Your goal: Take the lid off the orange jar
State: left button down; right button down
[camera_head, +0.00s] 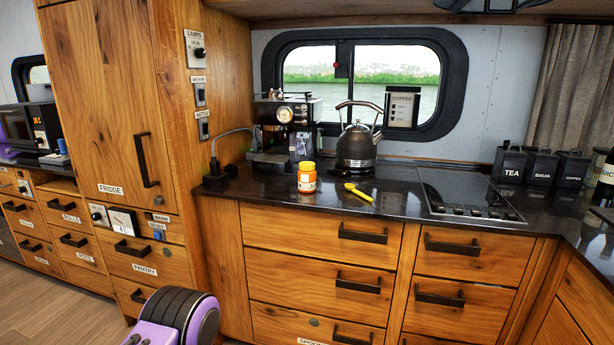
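The orange jar (307,182) stands upright on the dark counter, near its front edge and in front of the coffee machine. Its orange lid (307,166) sits on top of it. A white label shows on the jar's front. Neither of my grippers shows in the head view. A purple and black part of my own body is at the bottom, below the counter and well away from the jar.
A yellow scoop (358,192) lies right of the jar. A kettle (357,146) and coffee machine (285,130) stand behind. A cooktop (470,194) is at the right, with black canisters (541,166) beyond. The counter (262,193) left of the jar is clear.

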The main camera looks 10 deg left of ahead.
aim_at(306, 179)
jog(key=z, duration=0.05)
jog(key=k, duration=0.45)
jog(key=u, duration=1.25)
jog(key=i, duration=1.45)
jog(key=z, duration=0.45)
